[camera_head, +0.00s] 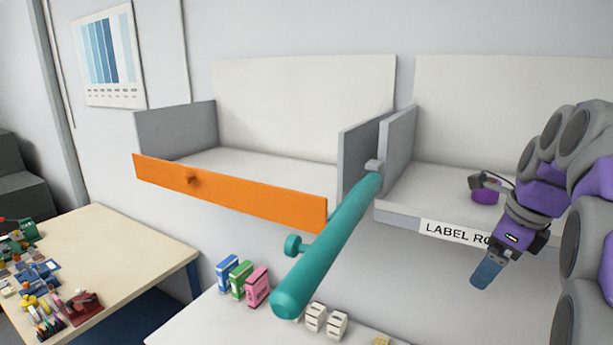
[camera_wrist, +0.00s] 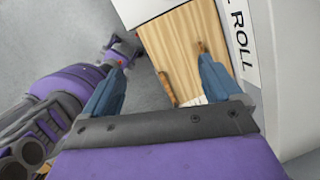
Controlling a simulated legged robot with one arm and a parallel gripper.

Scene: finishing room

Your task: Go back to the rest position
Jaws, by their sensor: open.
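My gripper (camera_head: 484,278) hangs at the right of the head view, fingers pointing down, in front of the right shelf (camera_head: 398,208) and just below its label. In the wrist view, my gripper (camera_wrist: 160,62) has its two blue-grey fingers spread wide, with nothing between them. The white label (camera_wrist: 241,42) on the shelf edge stands close to the right finger. A purple roll-like thing (camera_head: 486,197) with a dark part lies on the right shelf, apart from the fingers. My arm hides the right end of that shelf.
A teal bar (camera_head: 327,248) juts forward between the shelves, left of my gripper. The left shelf has an orange front board (camera_head: 228,192). Small boxes (camera_head: 257,287) and white blocks (camera_head: 316,317) stand on the white surface below. A cluttered table (camera_head: 130,248) stands at left.

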